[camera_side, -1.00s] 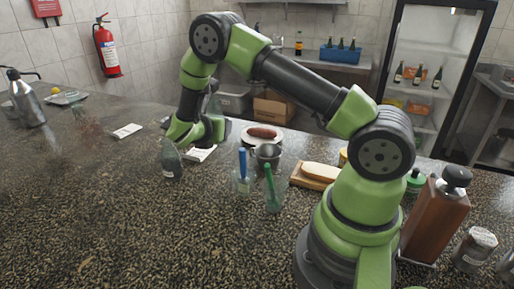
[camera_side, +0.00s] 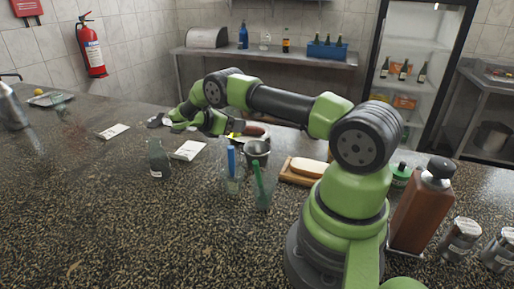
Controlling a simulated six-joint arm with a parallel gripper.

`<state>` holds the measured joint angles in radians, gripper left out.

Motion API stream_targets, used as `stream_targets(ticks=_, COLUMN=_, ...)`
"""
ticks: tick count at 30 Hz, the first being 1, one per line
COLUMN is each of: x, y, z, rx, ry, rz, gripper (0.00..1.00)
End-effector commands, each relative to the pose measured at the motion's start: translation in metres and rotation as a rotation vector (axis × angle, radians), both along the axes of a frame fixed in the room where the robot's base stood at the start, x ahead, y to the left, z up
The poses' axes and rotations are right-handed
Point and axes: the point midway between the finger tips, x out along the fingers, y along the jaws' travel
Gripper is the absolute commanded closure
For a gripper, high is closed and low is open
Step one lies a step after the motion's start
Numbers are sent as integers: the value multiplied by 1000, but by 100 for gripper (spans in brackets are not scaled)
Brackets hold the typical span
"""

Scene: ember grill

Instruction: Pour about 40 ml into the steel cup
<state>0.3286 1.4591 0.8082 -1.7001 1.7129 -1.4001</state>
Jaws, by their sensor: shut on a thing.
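The steel cup (camera_side: 257,152) stands upright on the dark speckled counter near the middle. Its mouth is open to view, but its contents cannot be made out. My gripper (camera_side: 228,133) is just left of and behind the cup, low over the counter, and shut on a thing. My arm hides most of the held thing. A small yellow patch shows beside the jaws, close to the cup's rim. I cannot see any liquid stream. A grey-green glass bottle (camera_side: 158,160) with a pale label stands apart on the counter, left of the gripper.
A wooden board (camera_side: 300,172) with a bun is to the right. The front left counter is clear.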

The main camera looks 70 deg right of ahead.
Motion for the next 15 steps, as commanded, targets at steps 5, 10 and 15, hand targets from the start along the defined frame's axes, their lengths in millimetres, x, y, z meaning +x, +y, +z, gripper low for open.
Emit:
stream_targets(ticks=5, x=0, y=0, z=0, rx=-1, ry=-1, rz=1, gripper=76)
stream_targets(ticks=10, x=0, y=0, z=1, rx=-5, ry=-17, rz=3, gripper=76)
stream_targets(ticks=15, x=-2, y=1, z=2, rx=-18, ry=-67, rz=2, gripper=76)
